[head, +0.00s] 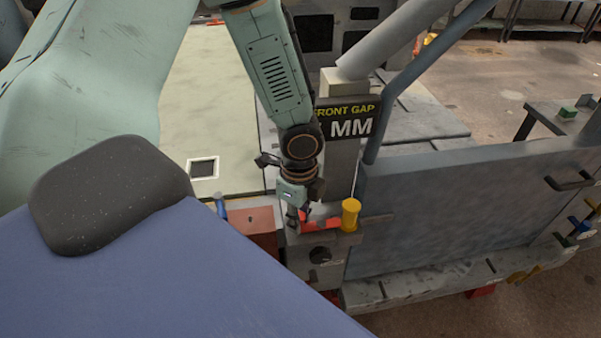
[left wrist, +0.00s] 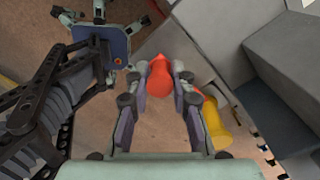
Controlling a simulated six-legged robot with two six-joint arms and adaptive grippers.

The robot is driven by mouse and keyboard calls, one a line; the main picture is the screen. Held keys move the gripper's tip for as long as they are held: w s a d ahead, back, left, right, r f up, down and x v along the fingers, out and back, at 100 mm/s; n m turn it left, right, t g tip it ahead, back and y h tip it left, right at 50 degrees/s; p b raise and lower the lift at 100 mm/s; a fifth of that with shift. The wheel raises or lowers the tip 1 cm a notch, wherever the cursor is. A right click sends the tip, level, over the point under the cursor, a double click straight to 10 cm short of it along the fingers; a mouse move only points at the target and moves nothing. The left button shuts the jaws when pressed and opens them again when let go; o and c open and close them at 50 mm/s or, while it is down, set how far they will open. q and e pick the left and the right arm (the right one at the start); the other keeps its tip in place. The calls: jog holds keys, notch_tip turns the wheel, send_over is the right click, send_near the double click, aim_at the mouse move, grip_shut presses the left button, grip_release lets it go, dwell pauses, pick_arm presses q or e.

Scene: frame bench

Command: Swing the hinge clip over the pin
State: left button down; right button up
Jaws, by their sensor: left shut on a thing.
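My left gripper (head: 298,214) points down at the clip's left end. In the left wrist view its two fingers (left wrist: 160,82) are shut on the clip's rounded red end (left wrist: 159,74). More red of the clip shows right of the fingers, close beside the yellow pin (left wrist: 213,120). I cannot tell whether clip and pin touch. The fingers hide part of the clip. My right gripper is not seen.
A large grey panel (head: 450,210) stands right of the pin. A reddish-brown block (head: 253,222) sits left of the gripper. A blue plate with black linkages (left wrist: 101,45) is at upper left in the wrist view.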

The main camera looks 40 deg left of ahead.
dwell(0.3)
pick_arm(q)
jog(key=c, duration=1.1)
grip_release()
jog(key=shift+s, duration=0.1)
jog(key=shift+r, duration=0.2)
jog(key=shift+w+r, duration=0.2)
jog(key=shift+r, duration=0.2)
jog(key=r, duration=1.1)
jog(key=shift+s, duration=0.2)
